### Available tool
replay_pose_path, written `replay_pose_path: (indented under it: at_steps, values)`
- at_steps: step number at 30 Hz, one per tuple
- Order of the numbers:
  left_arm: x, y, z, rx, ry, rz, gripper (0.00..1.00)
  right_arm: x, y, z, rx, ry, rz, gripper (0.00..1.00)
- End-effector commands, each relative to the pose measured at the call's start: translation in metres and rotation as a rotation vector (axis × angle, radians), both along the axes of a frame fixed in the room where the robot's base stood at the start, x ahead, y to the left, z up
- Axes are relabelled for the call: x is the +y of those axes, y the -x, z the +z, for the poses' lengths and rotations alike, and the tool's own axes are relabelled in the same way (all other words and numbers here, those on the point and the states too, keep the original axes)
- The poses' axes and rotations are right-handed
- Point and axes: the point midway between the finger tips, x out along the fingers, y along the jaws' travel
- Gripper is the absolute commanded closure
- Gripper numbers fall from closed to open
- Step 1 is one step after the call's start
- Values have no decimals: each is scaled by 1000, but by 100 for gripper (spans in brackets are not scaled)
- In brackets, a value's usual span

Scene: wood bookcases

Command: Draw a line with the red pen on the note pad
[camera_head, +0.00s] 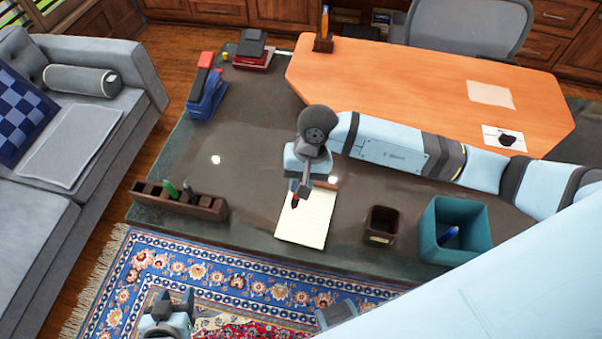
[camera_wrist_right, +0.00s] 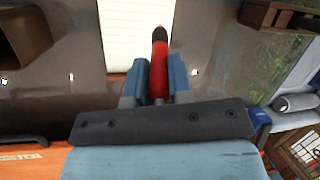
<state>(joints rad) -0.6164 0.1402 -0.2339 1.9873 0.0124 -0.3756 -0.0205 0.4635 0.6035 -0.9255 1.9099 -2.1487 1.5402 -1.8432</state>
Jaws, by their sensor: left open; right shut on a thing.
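The note pad (camera_head: 312,222), pale with a light page, lies on the dark table near its front edge. It also shows at the top of the right wrist view (camera_wrist_right: 124,42). My right gripper (camera_head: 299,188) is above the pad's upper left part, shut on the red pen (camera_wrist_right: 161,58). The pen's dark tip points away from the jaws, toward the page. Whether the tip touches the paper, I cannot tell. No line shows on the page. My left gripper (camera_head: 174,302) is open and empty, low over the rug, in front of the table.
A wooden pen holder (camera_head: 150,193) with a green and a dark pen stands at the left. A brown cup (camera_head: 381,225) and a teal bin (camera_head: 437,222) holding a blue item stand right of the pad. A blue-and-red stapler-like object (camera_head: 207,92) lies at the back left.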

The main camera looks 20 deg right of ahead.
Motion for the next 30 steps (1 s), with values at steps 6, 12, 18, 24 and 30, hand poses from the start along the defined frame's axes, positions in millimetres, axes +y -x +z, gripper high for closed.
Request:
replay_pose_path:
  at_steps: [6, 12, 18, 24, 30]
  values:
    - [0, -1, -8, -1, 0, 0, 51, 0, 0, -16, 0, 0, 0, 100]
    - [0, -2, -14, -6, 2, 0, 51, 0, 0, -37, 2, 0, 1, 100]
    - [-1, -3, -19, -8, 3, -1, 51, 0, 0, -53, 0, 2, 1, 100]
    - [-1, -3, -19, -8, 3, -1, 51, -1, -1, -57, -1, 1, 1, 100]
    - [-1, -2, -19, -7, 4, 0, 51, -1, -1, -56, -1, 1, 1, 100]
